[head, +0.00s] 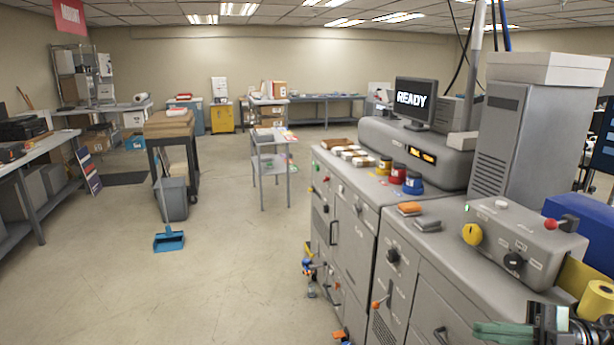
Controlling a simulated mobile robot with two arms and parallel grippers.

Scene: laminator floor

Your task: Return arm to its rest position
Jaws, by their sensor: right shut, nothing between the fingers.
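My right gripper (490,330) is at the bottom right edge, in front of the grey laminator machine (345,215). Its teal fingers point left and are shut with nothing between them. Its dark wrist (560,325) is partly cut off by the frame edge. My left gripper and arm are not in view.
The control box (520,235) with yellow and black knobs and a red-ended lever stands close above my right gripper. A yellow roll (597,300) is beside it. Ink jars (413,183) and a READY monitor (415,100) stand farther back. Open floor (240,270) lies left.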

